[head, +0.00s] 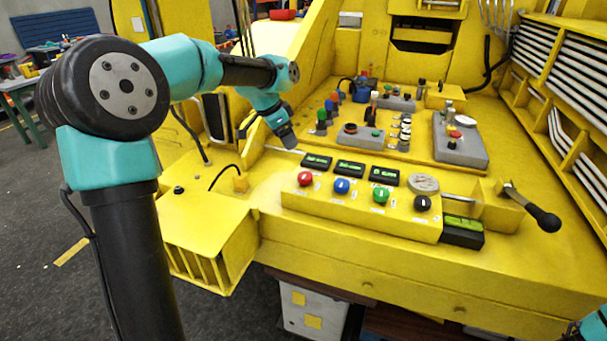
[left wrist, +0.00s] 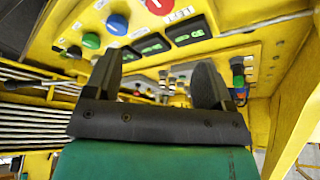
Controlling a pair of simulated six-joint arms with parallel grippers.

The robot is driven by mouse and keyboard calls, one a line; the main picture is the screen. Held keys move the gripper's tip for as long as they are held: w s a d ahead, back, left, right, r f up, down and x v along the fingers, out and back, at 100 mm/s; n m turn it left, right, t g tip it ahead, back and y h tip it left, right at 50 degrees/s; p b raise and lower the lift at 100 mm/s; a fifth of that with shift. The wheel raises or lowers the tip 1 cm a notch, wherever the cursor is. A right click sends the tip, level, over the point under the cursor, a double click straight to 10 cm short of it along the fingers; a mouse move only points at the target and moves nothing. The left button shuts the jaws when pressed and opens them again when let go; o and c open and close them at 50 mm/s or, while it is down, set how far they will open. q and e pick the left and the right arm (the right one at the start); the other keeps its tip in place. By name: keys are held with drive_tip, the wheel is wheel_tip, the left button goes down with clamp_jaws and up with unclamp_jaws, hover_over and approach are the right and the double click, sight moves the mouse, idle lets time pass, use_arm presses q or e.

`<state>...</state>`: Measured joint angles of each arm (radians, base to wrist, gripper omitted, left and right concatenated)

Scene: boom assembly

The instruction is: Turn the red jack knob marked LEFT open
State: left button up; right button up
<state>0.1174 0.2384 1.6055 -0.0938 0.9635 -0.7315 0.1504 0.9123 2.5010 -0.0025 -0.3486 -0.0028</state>
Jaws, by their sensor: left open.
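The red jack knob (head: 305,179) is at the left end of a row of knobs on the yellow sloping panel. In the left wrist view the red knob (left wrist: 158,6) shows at the top edge, partly cut off, with a LEFT label beside it. My left gripper (head: 288,140) is behind and a little left of the knob, above the console. In the left wrist view my left gripper (left wrist: 157,72) has its two dark fingers wide apart with nothing between them. It is apart from the knob. My right gripper is not in view.
Blue (head: 342,186), green (head: 381,195) and black (head: 422,203) knobs continue the row to the right. Small dark displays (head: 350,168) stand behind them. A black-handled lever (head: 540,215) is at the far right. Grey control boxes (head: 461,143) with buttons and switches stand farther back.

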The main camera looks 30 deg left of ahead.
sight(305, 175)
use_arm(q)
drive_tip(key=x, duration=1.6)
drive_tip(key=shift+f, duration=0.15)
drive_tip(key=shift+c, duration=0.2)
drive_tip(key=c, duration=0.9)
drive_tip(key=shift+o, duration=0.2)
drive_tip(key=shift+n, duration=0.5)
drive_tip(key=shift+s+n+t+y, duration=0.15)
drive_tip(key=shift+n+y, duration=0.35)
drive_tip(key=shift+n, duration=0.5)
drive_tip(key=shift+w+n+t+y, duration=0.15)
drive_tip(key=shift+n+y, duration=0.35)
drive_tip(key=shift+n, duration=0.5)
drive_tip(key=n, duration=0.2)
drive_tip(key=n+y, duration=0.1)
drive_tip(key=n, duration=0.1)
drive_tip(key=shift+s+d+y, duration=0.1)
drive_tip(key=shift+d+y, duration=0.05)
drive_tip(key=shift+y, duration=0.15)
drive_tip(key=n, duration=0.2)
drive_tip(key=n+y, duration=0.1)
drive_tip(key=n, duration=0.1)
drive_tip(key=shift+n+y, duration=0.3)
drive_tip(key=shift+n, duration=0.1)
drive_tip(key=n+g+y, duration=0.1)
drive_tip(key=n, duration=0.3)
drive_tip(key=shift+g, duration=0.4)
